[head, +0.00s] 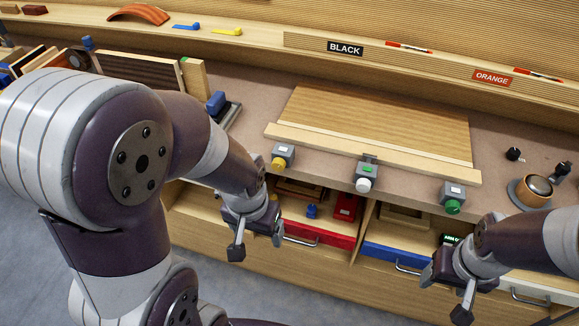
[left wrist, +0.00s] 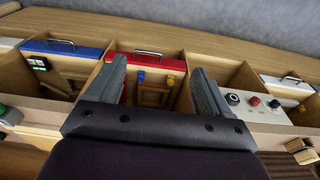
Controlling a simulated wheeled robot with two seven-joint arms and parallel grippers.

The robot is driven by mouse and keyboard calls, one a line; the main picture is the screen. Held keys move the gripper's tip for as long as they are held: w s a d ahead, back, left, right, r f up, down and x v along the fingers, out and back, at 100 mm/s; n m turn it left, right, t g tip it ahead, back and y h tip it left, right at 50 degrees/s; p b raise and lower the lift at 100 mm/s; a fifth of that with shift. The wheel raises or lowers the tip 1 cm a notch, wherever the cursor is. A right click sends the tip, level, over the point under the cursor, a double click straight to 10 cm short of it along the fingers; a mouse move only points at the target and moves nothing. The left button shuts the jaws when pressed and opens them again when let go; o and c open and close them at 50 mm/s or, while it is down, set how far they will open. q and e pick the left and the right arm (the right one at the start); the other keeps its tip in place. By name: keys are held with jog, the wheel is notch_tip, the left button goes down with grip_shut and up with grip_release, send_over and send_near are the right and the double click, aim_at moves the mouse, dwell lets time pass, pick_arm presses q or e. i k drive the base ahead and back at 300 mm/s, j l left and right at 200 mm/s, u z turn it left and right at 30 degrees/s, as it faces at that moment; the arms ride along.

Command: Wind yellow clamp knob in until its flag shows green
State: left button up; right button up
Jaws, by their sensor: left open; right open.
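The yellow clamp knob (head: 279,162) sits on the front of a small grey clamp (head: 285,151) at the left end of a pale wooden bar. The clamp's top has a small pale window; I cannot make out a flag colour. My left gripper (head: 257,243) is open and empty, below and to the left of the yellow knob, apart from it, over the open drawers. Its two fingers (left wrist: 160,85) also show in the left wrist view, with nothing between them; the yellow knob is not visible there. My right gripper (head: 445,297) is open and empty at lower right.
Clamps with a white knob (head: 363,185) and a green knob (head: 453,207) sit along the same bar. A wooden panel (head: 378,125) lies behind it. Open drawers with a red front (head: 318,236) and a blue front (head: 397,257) jut out below. A round copper-coloured pot (head: 531,191) stands right.

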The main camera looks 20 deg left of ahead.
aim_at(279, 164)
jog(key=l+u, duration=0.65)
jog(key=i, duration=0.05)
